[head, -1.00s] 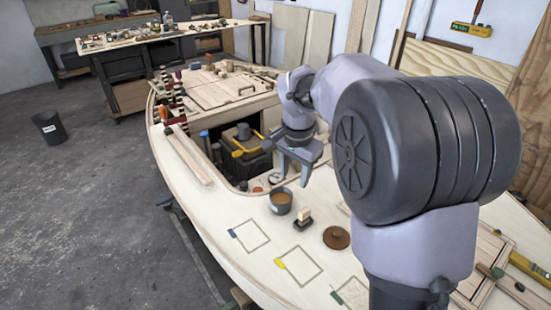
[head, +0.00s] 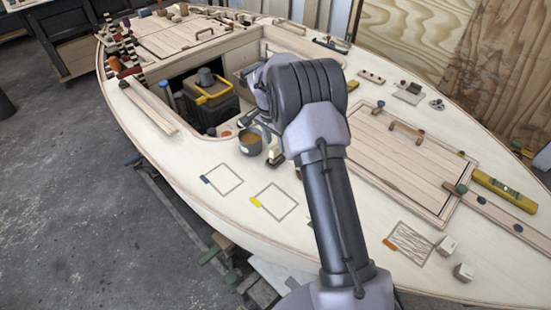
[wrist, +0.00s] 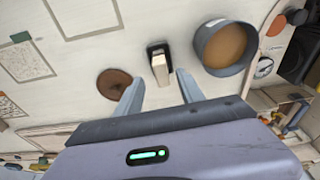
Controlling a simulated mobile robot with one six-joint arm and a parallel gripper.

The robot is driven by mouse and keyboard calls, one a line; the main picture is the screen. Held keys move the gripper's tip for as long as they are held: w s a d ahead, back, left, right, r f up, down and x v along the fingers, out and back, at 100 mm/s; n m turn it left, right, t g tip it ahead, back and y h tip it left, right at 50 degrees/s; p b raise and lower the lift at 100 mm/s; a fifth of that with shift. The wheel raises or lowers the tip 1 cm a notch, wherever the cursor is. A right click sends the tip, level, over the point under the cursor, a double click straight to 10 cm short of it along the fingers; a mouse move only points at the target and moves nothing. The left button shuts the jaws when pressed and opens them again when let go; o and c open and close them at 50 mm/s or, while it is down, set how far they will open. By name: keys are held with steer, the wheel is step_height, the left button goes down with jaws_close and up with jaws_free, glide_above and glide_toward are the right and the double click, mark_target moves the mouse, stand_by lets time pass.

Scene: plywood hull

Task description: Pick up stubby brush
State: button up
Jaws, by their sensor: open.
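The stubby brush (wrist: 160,69) has a pale wooden block handle on a dark base. In the wrist view it stands on the pale deck, just beyond the gap between my fingertips. My gripper (wrist: 159,90) is open, with one finger on each side of that gap and nothing held. In the head view the stubby brush (head: 275,156) shows beside my arm, which hides part of it and most of my gripper.
A grey pot (wrist: 222,71) with brown contents stands close right of the brush in the wrist view. A round brown disc (wrist: 115,83) lies to the left. The open hatch holds a dark bin (head: 212,104) with a yellow handle.

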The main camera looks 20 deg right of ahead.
mark_target(275, 147)
steer(key=f, duration=0.2)
steer(key=f+b, duration=0.1)
steer(key=f, duration=0.1)
steer(key=shift+w+d, duration=0.25)
steer(key=shift+w, duration=0.05)
steer(key=shift+r, duration=0.15)
steer(key=shift+c, duration=1)
jaws_close()
step_height(275, 147, up, 4)
steer(key=shift+r+p, duration=0.1)
steer(key=shift+p, duration=0.95)
steer(key=s+a+p, duration=0.1)
steer(key=s+a, duration=0.2)
steer(key=s, duration=1.2)
steer(key=shift+s+a+r, duration=0.2)
steer(key=shift+s+r, duration=0.2)
